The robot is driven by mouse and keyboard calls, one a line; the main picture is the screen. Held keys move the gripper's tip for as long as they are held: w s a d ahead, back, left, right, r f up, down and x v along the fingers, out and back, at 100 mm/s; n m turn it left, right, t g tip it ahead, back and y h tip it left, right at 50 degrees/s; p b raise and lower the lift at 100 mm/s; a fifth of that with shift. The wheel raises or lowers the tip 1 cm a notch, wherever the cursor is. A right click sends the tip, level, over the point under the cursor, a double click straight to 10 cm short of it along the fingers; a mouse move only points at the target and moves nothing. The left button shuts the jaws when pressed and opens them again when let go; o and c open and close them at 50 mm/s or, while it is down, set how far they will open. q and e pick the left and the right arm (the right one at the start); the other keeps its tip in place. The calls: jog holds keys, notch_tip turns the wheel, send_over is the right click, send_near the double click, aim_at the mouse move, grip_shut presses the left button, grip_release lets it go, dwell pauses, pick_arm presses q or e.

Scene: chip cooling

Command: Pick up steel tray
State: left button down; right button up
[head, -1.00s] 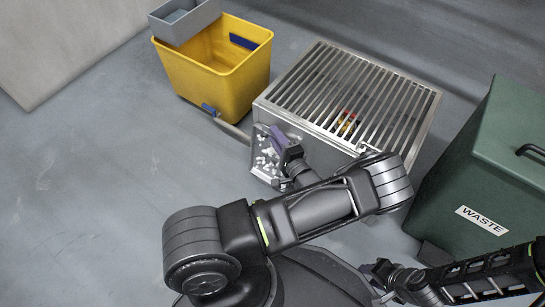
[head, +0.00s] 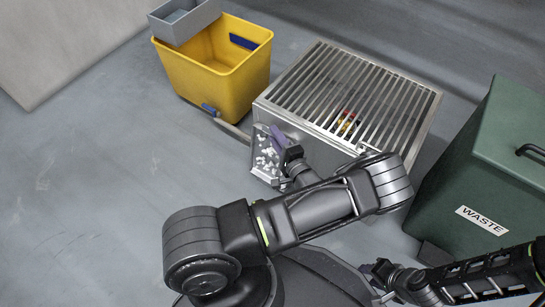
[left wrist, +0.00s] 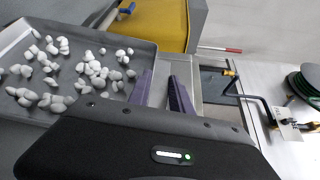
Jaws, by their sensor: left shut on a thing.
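The steel tray (head: 264,168) is a shallow square tray with several whitish chips in it. It is in front of the grated steel box, left of my left gripper (head: 279,137). In the left wrist view the tray (left wrist: 148,52) fills the left side, and the purple fingers of my left gripper (left wrist: 163,92) are at its right edge. My left gripper is shut on the tray's side; the exact contact is partly hidden. My right gripper (head: 377,283) is low in the head view, away from the tray, with its fingers apart and empty.
The steel box with a slatted grate (head: 350,88) stands right behind the tray. A yellow bin (head: 205,82) with a grey box (head: 186,21) on its rim is behind left. A green waste bin (head: 490,170) is at the right. The floor at left is clear.

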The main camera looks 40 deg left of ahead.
pick_arm(q)
jog(key=shift+r, duration=0.15)
jog(key=shift+r+p, duration=2.2)
jog(key=shift+r, duration=1.25)
jog(key=s+p, duration=0.4)
jog(key=s, duration=1.6)
jog(key=shift+d+p, duration=0.2)
jog(key=shift+p, duration=0.2)
jog(key=c, duration=1.7)
grip_release()
jog(key=shift+c, duration=0.2)
grip_shut()
